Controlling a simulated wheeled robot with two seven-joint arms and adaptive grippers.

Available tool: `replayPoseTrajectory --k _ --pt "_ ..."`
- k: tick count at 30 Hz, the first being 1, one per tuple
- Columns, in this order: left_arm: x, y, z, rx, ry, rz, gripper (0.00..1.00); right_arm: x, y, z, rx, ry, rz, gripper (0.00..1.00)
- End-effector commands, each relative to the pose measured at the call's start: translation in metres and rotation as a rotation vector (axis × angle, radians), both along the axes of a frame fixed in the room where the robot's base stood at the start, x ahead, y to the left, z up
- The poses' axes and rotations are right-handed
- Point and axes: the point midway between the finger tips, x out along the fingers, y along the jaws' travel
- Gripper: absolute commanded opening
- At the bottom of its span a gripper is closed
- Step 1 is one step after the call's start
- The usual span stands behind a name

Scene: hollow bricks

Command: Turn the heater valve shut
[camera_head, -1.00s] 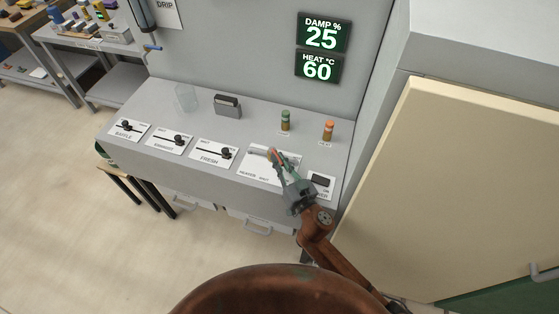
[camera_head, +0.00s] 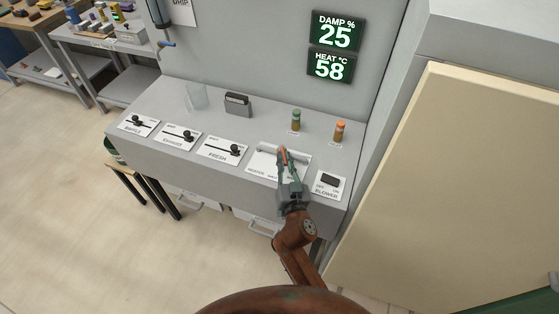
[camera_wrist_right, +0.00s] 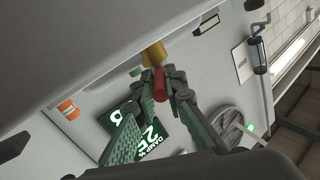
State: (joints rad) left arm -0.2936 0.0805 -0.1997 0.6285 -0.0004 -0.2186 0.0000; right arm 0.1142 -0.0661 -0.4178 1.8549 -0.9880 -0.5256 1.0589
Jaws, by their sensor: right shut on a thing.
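The heater valve is on a white plate (camera_head: 262,166) on the grey console, with a pale horizontal bar (camera_head: 297,154) behind my fingers. Its red handle (camera_head: 282,156) shows between the fingertips in the head view. My right gripper (camera_head: 285,162) is shut on this handle from the front. In the right wrist view the red handle (camera_wrist_right: 160,83) sits between the two green fingers (camera_wrist_right: 160,92), with a yellow part (camera_wrist_right: 152,54) just beyond it. The fingers hide part of the plate and its lettering. My left gripper is not in view.
Left of the valve are the FRESH slider (camera_head: 224,150) and two more sliders. The BLOWER switch (camera_head: 330,181) is close on the right. Green (camera_head: 296,119) and orange (camera_head: 340,131) pegs stand behind. The display (camera_head: 332,66) reads heat 58, damp 25. A cream door (camera_head: 450,190) stands right.

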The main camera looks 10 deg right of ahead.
Motion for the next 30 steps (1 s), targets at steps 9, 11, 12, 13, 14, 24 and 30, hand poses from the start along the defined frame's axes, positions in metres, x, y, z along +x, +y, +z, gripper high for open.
replayPoseTrajectory --k 9,11,12,13,14,24,30 --pt "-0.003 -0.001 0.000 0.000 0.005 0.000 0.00 0.000 0.001 0.004 0.000 -0.006 0.002 0.19" --pt "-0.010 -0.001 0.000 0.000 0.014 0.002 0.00 0.000 0.001 0.003 0.000 -0.005 0.002 0.19" --pt "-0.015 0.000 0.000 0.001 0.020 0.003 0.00 0.000 0.001 0.003 0.000 -0.005 0.002 0.19" --pt "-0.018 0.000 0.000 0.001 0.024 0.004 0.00 0.000 0.001 0.002 0.000 -0.004 0.002 0.19" --pt "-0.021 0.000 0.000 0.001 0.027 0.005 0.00 0.000 0.001 0.002 0.000 -0.004 0.002 0.19" --pt "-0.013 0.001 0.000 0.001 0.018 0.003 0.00 0.000 0.002 0.037 0.004 -0.008 0.004 0.19" --pt "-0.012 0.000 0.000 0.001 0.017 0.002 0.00 0.000 0.002 0.075 0.004 -0.009 0.003 0.19"
